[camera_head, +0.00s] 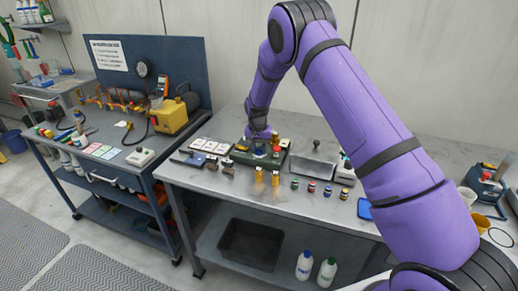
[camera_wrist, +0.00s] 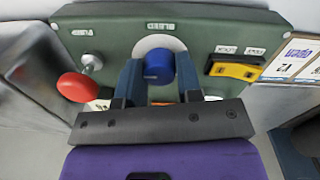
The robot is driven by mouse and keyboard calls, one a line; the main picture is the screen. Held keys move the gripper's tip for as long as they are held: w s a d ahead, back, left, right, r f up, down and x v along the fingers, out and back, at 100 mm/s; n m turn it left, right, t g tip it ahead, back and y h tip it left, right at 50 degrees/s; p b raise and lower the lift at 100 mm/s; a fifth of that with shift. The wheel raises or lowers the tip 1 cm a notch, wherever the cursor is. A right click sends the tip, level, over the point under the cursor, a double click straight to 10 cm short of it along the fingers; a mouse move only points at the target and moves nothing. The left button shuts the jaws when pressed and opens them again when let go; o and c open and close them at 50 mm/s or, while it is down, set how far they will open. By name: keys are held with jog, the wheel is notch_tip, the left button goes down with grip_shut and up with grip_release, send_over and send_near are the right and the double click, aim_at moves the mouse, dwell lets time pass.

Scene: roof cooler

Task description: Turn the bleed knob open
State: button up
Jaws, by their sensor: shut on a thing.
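The bleed knob (camera_wrist: 159,64) is a blue round knob on a pale round plate on the green panel (camera_wrist: 120,35). A label that seems to read BLEED, upside down in the wrist view, stands beside it. My gripper (camera_wrist: 159,78) has one finger on each side of the knob and is shut on it. In the head view the green panel (camera_head: 240,158) sits on the metal bench, with my gripper (camera_head: 262,147) over it. The knob is mostly hidden there by my gripper. I cannot tell the knob's turn angle.
A red knob on a metal stem (camera_wrist: 78,86) stands left of my gripper in the wrist view. A yellow and black part (camera_wrist: 235,70) is to the right.

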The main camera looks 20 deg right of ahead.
aim_at(258, 149)
dwell(0.4)
jog(key=o, duration=0.9)
jog(key=shift+o, duration=0.2)
notch_tip(258, 149, up, 11)
jog(key=shift+a, duration=0.2)
jog(key=shift+w+f, duration=0.1)
